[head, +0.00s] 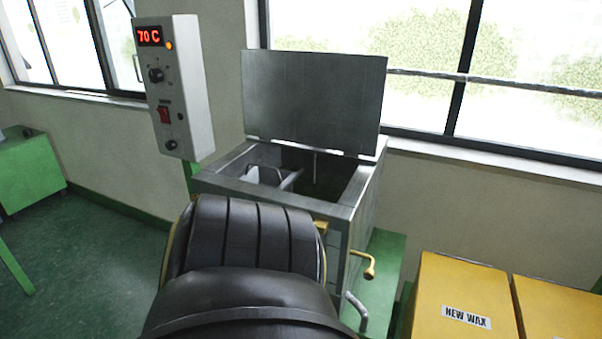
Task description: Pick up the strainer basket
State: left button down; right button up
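An open metal wax tank (362,195) stands at the middle, its flat lid (313,100) raised upright at the back. Inside its left part is a pale metal piece with a thin bar, which looks like the strainer basket (262,174). Only its upper part shows; the tank's front rim and my black arm hide the rest. The right part of the tank is dark, with a thin upright rod (315,168) in it. My arm fills the lower middle in front of the tank. Neither gripper shows in the head view.
A white control box (178,85) reading 70 C stands at the tank's left. A yellow-handled valve (366,264) and a bent pipe (357,311) stick out at the tank's front right. Yellow boxes, one marked NEW WAX (462,285), stand at the lower right. Windows are behind.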

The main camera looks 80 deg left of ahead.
aim_at(270, 176)
jog(key=u, duration=3.45)
jog(key=i, duration=0.35)
